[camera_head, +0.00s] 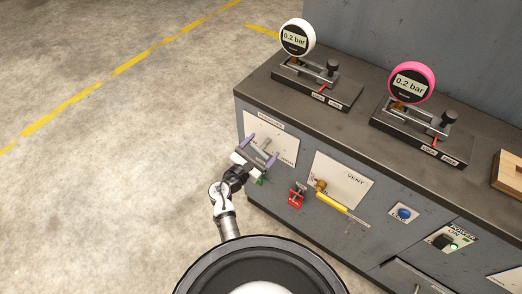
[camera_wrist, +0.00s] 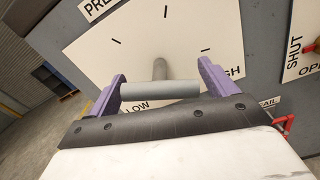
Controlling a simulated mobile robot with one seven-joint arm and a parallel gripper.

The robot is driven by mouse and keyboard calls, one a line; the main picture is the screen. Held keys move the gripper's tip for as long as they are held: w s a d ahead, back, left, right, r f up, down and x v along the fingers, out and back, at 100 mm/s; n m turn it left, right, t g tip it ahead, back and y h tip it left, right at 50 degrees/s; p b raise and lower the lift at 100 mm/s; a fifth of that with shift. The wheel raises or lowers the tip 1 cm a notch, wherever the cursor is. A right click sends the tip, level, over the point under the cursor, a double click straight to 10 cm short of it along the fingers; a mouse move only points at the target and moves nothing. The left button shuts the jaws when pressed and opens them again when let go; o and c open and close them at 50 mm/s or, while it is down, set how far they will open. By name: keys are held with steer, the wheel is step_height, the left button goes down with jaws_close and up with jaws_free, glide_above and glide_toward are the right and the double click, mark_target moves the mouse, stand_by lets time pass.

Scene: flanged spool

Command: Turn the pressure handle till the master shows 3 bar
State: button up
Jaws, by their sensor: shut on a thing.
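The pressure handle (camera_wrist: 160,90) is a grey bar on a stem, in front of a white plate (camera_wrist: 150,38) marked PRE..., LOW and HIGH. My gripper (camera_wrist: 161,88) has its purple fingers at the two ends of the bar and is shut on it. In the head view my gripper (camera_head: 261,149) is at the left of the cabinet front. A white-rimmed gauge (camera_head: 295,39) and a pink-rimmed gauge (camera_head: 409,82) on the bench both read 0.2 bar. I cannot tell from their labels which is the master.
Right of the plate are a red tagged fitting (camera_head: 297,196) and a yellow VENT lever (camera_head: 332,202). Further right are a blue button (camera_head: 404,213) and a POWER switch (camera_head: 443,242). A wooden block (camera_head: 508,174) sits on the bench (camera_head: 357,119). The floor left is clear.

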steer(key=m+b, duration=0.2)
steer(key=m, duration=0.1)
steer(key=m+b, duration=0.1)
steer(key=shift+f+b, duration=0.25)
steer(key=shift+b, duration=0.05)
steer(key=m+b, duration=0.4)
steer(key=m, duration=0.1)
steer(key=m+b, duration=0.5)
steer(key=shift+b, duration=0.3)
steer(key=m+b, duration=0.3)
steer(key=m, duration=0.1)
steer(key=shift+r, duration=0.15)
steer(key=o, duration=0.8)
steer(key=shift+r, duration=0.1)
steer(key=shift+o, duration=0.2)
steer(key=shift+s+a, duration=0.1)
steer(key=v, duration=1.3)
steer(key=shift+s+a+b, duration=0.2)
steer(key=shift+s+b, duration=0.1)
steer(key=shift+b, duration=0.05)
